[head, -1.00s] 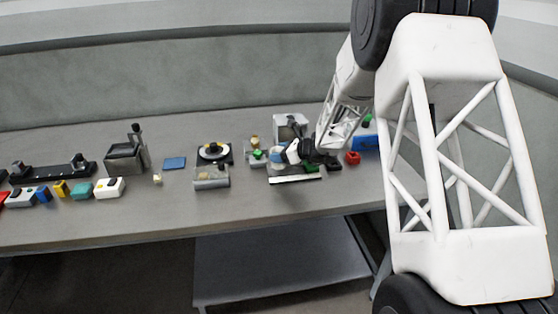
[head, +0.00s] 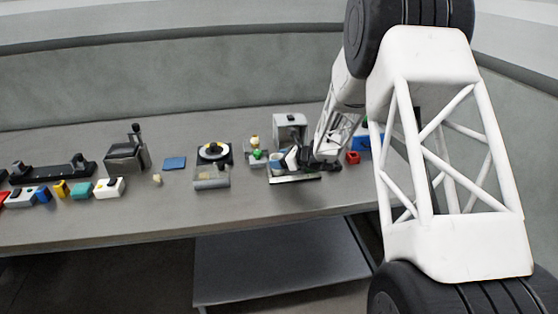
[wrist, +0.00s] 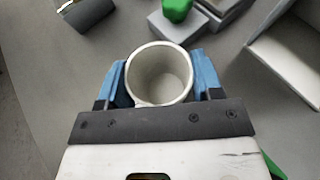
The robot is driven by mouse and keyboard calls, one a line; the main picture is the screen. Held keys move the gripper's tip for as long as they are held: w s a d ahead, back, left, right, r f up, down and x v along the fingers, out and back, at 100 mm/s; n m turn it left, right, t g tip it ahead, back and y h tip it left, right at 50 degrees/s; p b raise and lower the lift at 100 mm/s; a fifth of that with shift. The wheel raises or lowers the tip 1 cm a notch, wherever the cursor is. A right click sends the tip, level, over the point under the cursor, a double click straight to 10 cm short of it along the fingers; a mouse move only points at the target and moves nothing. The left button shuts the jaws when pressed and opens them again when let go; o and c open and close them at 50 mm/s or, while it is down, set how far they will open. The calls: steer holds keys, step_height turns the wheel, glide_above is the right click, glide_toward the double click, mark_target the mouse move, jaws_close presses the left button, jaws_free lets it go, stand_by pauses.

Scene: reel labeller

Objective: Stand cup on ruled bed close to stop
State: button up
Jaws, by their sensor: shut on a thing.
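A pale, open-topped round cup (wrist: 160,78) sits upright between the two blue fingers of my gripper (wrist: 160,72) in the wrist view; the fingers press on its sides. In the head view my gripper (head: 282,162) and the small, pale cup (head: 276,159) are just above or at a flat bed with a light strip (head: 296,178) along its front, probably the ruled bed. I cannot tell whether the cup touches the bed. The ruling and the stop are not clear at this size.
A grey box-like machine (head: 290,124) stands behind the bed. A round dial-like device (head: 214,152) and a blue pad (head: 174,163) are farther left, with bare table in front.

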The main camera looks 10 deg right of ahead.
steer(key=shift+f, duration=0.15)
steer(key=o, duration=0.9)
steer(key=shift+r, duration=0.2)
steer(key=v, duration=1.2)
